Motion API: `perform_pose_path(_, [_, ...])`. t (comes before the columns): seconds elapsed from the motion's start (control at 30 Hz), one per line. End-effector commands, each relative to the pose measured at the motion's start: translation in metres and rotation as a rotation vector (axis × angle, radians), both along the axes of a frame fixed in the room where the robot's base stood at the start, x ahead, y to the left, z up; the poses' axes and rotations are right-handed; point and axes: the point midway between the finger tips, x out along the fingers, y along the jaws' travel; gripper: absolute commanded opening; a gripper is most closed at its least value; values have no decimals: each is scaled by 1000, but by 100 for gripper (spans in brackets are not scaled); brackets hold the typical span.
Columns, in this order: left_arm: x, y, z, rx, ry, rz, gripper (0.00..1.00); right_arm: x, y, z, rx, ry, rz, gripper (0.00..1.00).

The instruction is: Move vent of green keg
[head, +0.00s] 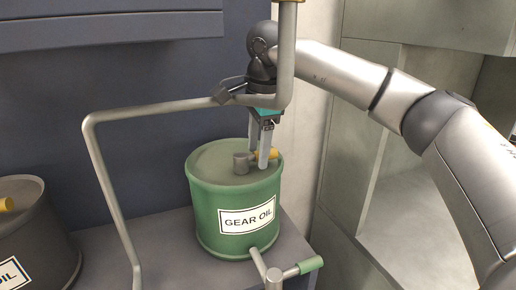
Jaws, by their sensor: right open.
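The green keg (206,215) stands upright on a grey ledge, with a "GEAR OIL" label on its front. On its top is the vent, a short grey stub (241,164) with a yellow lever (273,154) pointing right. My right gripper (263,163) reaches down from above, open, with its fingers at the yellow lever. One finger hides part of the lever, and I cannot tell whether the fingers touch it. My left gripper is out of view.
A grey pipe (170,107) bends across in front of the keg and rises past my right wrist. A tap with a green handle (310,265) is at the keg's lower front. A dark keg (40,235) with a yellow lever stands at left. Grey walls are close behind.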

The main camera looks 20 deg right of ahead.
Motion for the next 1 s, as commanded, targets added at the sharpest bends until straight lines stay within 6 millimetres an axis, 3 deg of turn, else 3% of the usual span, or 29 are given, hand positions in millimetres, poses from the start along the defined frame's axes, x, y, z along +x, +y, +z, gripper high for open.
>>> perform_pose_path(0.23, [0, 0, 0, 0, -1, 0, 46, 0, 0, -1, 0, 0, 0, 59])
perform_pose_path(0.77, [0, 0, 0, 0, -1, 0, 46, 0, 0, -1, 0, 0, 0, 1])
perform_pose_path(1.0, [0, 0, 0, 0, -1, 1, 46, 0, 0, 0, 0, 0, 0, 0])
